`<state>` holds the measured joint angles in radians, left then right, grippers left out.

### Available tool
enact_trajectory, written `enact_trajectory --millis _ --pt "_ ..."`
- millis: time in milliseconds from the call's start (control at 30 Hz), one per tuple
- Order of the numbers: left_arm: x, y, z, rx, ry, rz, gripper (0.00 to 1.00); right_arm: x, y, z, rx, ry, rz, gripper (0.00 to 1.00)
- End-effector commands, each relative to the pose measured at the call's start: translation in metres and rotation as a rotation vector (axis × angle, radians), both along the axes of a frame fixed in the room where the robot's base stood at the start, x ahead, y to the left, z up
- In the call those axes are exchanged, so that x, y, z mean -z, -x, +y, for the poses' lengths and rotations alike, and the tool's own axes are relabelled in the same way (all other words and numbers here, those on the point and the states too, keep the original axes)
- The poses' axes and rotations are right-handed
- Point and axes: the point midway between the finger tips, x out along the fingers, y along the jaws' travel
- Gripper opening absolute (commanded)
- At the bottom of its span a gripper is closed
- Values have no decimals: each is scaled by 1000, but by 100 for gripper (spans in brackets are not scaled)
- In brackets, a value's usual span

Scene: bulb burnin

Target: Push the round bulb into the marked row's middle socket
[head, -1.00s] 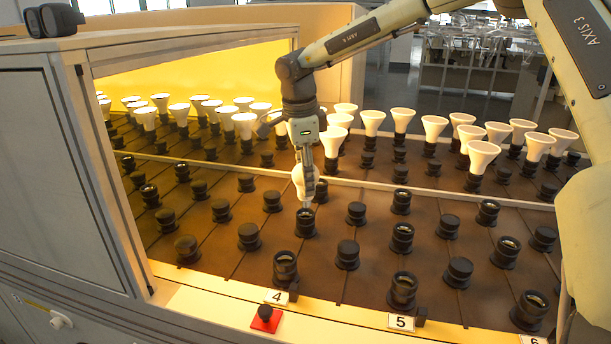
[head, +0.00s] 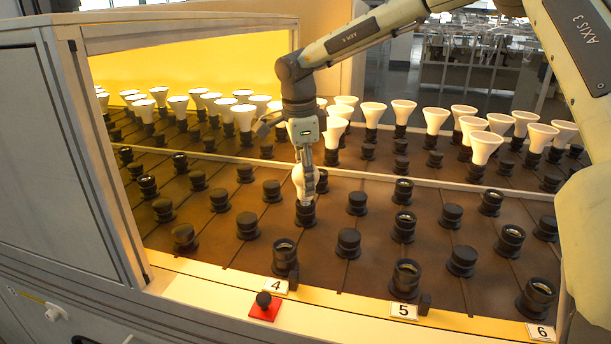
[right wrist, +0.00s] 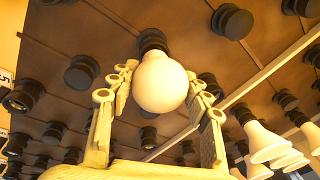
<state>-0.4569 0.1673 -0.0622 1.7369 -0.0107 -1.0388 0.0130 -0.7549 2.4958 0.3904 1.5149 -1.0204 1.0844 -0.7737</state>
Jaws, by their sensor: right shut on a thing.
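The round bulb (head: 303,184) is white and upright, held in my right gripper (head: 309,172). In the right wrist view the bulb's globe (right wrist: 160,84) sits between the two fingers. Its lower end meets the top of a black socket (head: 305,215), the second from the front in the row behind label 4 (head: 277,287). How deep the base sits in the socket is hidden. That socket also shows partly behind the globe in the right wrist view (right wrist: 152,40). My left gripper is not in view.
A red square with a black knob (head: 265,307) lies beside label 4. Black sockets, some capped, surround the bulb. Lit cone-shaped bulbs (head: 484,148) stand beyond a pale divider rail (head: 420,182). A grey cabinet wall (head: 60,150) rises at left.

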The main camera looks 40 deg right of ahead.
Motion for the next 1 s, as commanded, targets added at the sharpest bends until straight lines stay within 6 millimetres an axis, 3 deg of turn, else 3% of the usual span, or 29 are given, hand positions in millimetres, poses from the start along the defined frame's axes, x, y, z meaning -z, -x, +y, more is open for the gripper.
enact_trajectory --millis 267,300,467,800,1000 --pt "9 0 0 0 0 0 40 10 0 0 0 0 0 22" --pt "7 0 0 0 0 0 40 8 0 0 0 0 0 53" --pt "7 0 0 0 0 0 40 8 0 0 0 0 0 72" --pt "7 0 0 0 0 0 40 5 0 0 0 0 -1 72" --pt "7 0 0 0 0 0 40 -22 1 5 -1 0 -5 72"
